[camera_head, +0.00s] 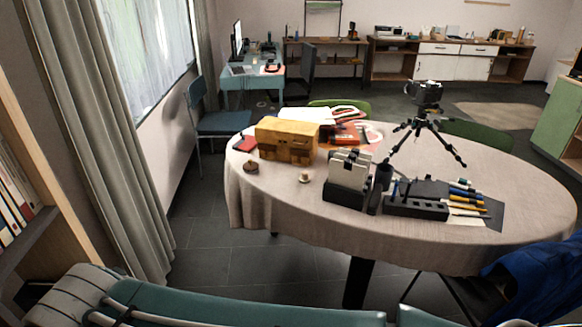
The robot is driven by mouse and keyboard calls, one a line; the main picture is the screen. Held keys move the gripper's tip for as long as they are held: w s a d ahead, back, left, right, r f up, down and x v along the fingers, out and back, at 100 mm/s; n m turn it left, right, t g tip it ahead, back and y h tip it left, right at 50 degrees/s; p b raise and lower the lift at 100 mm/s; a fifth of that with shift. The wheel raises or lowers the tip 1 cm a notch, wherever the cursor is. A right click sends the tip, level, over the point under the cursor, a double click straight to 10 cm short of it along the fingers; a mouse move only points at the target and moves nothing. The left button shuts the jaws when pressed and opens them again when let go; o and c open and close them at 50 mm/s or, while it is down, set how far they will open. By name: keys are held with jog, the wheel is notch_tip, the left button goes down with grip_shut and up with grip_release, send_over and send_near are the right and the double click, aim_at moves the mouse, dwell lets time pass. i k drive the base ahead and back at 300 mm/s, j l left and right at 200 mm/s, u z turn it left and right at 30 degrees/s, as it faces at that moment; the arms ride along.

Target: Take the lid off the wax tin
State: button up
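I cannot surely pick out the wax tin or its lid. A small, low, round brown object (251,167) at the left part of the oval table (285,206) could be a tin, but it is too small to tell. A tiny cream piece (304,177) on a pale base stands to its right, in front of the wooden box (287,141). My gripper is not in view, and nothing is seen touching these objects.
A black holder with pale cards (349,172), a dark organizer (415,207), pens (467,200) and a camera tripod (424,125) stand to the right. A red book (245,143) lies at left. Teal upholstery-like surfaces cross the bottom. Dark floor is free left of the table.

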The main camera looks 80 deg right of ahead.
aim_at(250, 166)
jog(key=z, duration=2.25)
jog(key=i+l+u, duration=0.5)
jog(key=i, duration=0.45)
jog(key=i+l+u, duration=0.5)
jog(key=i+l, duration=0.35)
